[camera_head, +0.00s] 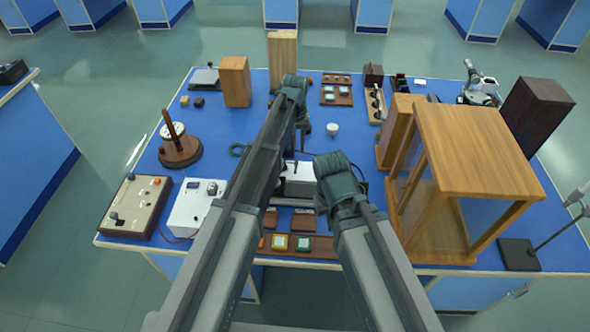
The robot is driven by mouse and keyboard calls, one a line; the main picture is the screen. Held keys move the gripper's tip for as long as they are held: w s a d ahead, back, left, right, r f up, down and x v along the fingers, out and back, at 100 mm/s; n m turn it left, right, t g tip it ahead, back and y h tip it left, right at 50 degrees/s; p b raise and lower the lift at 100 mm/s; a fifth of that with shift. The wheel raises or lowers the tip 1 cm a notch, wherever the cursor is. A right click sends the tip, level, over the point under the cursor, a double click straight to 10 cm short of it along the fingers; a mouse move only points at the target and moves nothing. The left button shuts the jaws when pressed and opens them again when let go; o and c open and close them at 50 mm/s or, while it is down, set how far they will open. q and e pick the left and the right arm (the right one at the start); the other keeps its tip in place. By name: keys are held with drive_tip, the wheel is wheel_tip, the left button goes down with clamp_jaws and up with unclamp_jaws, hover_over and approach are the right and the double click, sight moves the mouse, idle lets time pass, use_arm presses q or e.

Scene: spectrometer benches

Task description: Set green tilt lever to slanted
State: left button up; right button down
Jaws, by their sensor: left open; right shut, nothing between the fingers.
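I cannot make out a green tilt lever; my arms cover the middle of the bench. A white instrument box (300,184) shows partly between the arms, with a thin dark upright part on it. My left gripper (303,132) hangs above the middle of the bench, beyond this box; it is open, with its fingers small and partly hidden. My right gripper (342,200) is at the right side of the box; its wrist hides most of it, and it is shut and empty. A beige control box (135,207) at the left front carries small knobs, including an orange one.
A large wooden frame case (475,150) stands close to the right arm. Tall wooden blocks (235,82) stand at the back.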

use_arm(q)
wheel_tip(320, 180, down, 12)
drive_tip(key=b, duration=1)
drive_tip(key=shift+r+b, duration=0.2)
drive_tip(key=shift+b, duration=0.1)
clamp_jaws()
